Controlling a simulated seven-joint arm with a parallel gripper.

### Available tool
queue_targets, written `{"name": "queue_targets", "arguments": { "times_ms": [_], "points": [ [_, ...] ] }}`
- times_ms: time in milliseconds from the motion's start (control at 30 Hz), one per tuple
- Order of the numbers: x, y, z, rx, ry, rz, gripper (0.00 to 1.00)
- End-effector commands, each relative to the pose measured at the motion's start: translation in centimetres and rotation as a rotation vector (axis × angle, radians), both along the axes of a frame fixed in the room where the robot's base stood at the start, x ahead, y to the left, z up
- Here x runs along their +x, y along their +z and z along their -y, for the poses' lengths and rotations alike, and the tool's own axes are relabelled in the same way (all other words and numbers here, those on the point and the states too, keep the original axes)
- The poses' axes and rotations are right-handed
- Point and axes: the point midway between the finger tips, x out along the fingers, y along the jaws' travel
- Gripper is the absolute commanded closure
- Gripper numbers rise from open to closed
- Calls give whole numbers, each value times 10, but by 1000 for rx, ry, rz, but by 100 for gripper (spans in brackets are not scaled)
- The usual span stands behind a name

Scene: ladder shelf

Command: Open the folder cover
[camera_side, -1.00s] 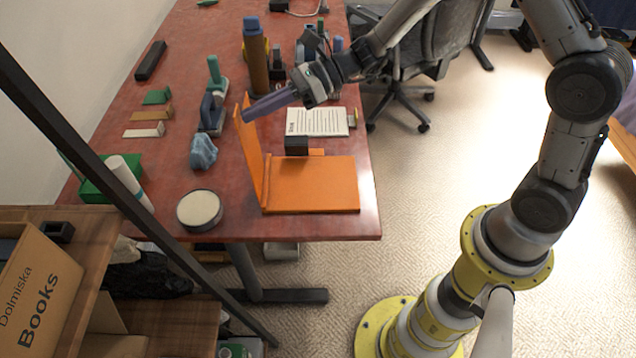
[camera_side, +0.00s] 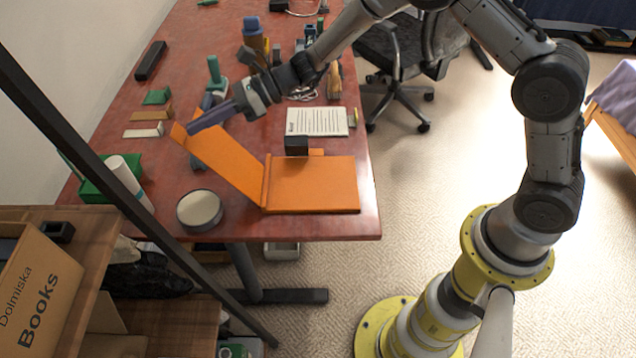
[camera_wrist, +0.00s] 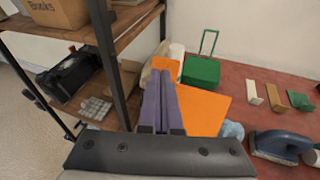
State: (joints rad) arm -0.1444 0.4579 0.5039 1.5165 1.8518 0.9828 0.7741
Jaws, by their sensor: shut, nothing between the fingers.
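The orange folder lies near the front right of the red table, its base (camera_side: 312,185) flat on the top. Its cover (camera_side: 222,160) is swung up and tilted over to the left, hinged along the base's left edge. My gripper (camera_side: 190,130) is shut and empty, its purple fingers at the cover's upper free end. They appear to touch the cover, but the exact contact cannot be told. In the wrist view, the fingers (camera_wrist: 160,105) reach across the orange cover (camera_wrist: 203,110), which shows on their right and past their tips.
A round tin (camera_side: 199,209) stands just left of the folder's hinge, below the cover. A green box (camera_side: 97,190) and a white roll (camera_side: 130,180) stand at the left table edge. A black post (camera_side: 120,170) rises in front. A black block (camera_side: 296,145) sits behind the base.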

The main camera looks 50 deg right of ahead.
Motion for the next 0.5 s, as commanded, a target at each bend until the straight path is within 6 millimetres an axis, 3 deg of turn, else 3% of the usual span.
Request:
{"name": "queue_targets", "arguments": {
  "times_ms": [267,500],
  "points": [
    [-4,5,5,0,0,-1,100],
    [-10,22,19,0,-3,1,100]
  ]
}}
